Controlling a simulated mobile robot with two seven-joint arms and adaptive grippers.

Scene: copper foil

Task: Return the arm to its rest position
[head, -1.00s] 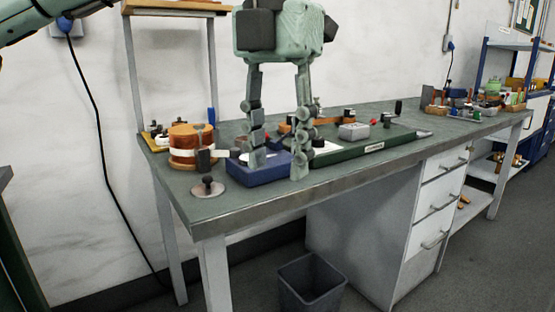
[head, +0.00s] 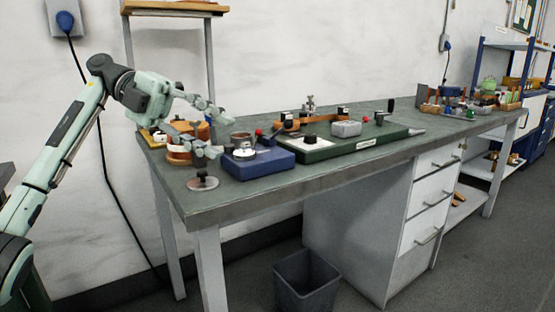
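My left arm (head: 60,155) comes in from the left edge, bent upward at the elbow. My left gripper (head: 222,133) hangs over the left end of the workbench (head: 250,199), its fingers spread and pointing right. Nothing shows held between them. The fingers partly cover an orange-brown spool with a white band (head: 178,152) and a small round-based stand (head: 203,184). A blue box (head: 262,164) with a round metal-rimmed piece (head: 241,141) on top is just right of the fingertips; whether they touch is unclear. My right gripper is not in view.
A dark green board (head: 350,146) with a grey block (head: 347,129) lies mid-bench. More small items crowd the bench's far right end. A raised shelf (head: 175,8) stands behind the left end. A grey bin (head: 306,281) is on the floor in front. The bench's front strip is mostly clear.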

